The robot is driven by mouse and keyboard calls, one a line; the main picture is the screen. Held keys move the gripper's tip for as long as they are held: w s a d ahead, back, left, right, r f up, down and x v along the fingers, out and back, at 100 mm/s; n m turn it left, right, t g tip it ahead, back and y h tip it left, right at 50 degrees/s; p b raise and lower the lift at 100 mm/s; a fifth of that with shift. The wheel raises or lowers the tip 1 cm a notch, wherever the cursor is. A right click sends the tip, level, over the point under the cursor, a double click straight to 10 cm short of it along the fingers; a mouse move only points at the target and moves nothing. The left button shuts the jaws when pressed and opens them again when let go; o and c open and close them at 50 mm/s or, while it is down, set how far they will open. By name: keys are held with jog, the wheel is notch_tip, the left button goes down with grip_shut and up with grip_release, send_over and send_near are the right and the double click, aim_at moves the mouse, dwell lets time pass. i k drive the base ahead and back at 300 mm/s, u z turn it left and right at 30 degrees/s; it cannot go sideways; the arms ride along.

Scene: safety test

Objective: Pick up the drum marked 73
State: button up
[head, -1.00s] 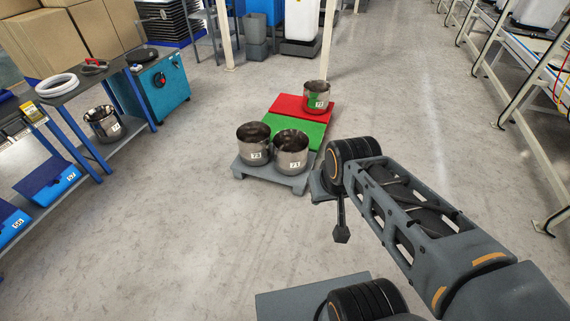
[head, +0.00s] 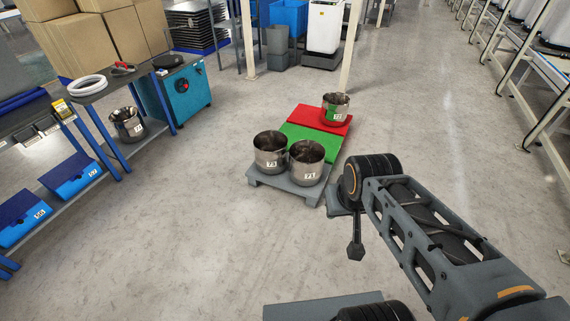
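The drum marked 73 (head: 270,151) is a shiny open-topped steel drum. Its white label faces me and seems to read 73. It stands upright on the left of a grey pallet (head: 262,180). A similar drum marked 71 (head: 307,163) stands close at its right on the same pallet. My gripper (head: 356,249) shows as a dark part hanging below the end of my arm, right of and nearer than the pallet. It is apart from the drums. Its fingers cannot be made out, and I see nothing held.
Behind the pallet lie a green panel (head: 303,141) and a red panel (head: 309,116), with another drum (head: 336,108) on the red one. A fourth-looking steel drum (head: 126,124) sits under the left workbench (head: 92,94). A post (head: 351,45) stands behind. The left floor is clear.

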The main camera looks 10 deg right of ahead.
aim_at(271, 146)
jog(key=u, duration=0.6)
jog(key=i, duration=1)
jog(key=u, duration=0.65)
jog(key=i, duration=1.3)
jog(key=z, duration=0.65)
jog(key=i, duration=0.8)
jog(key=z, duration=1.15)
jog(key=i, duration=0.5)
jog(key=z, duration=0.45)
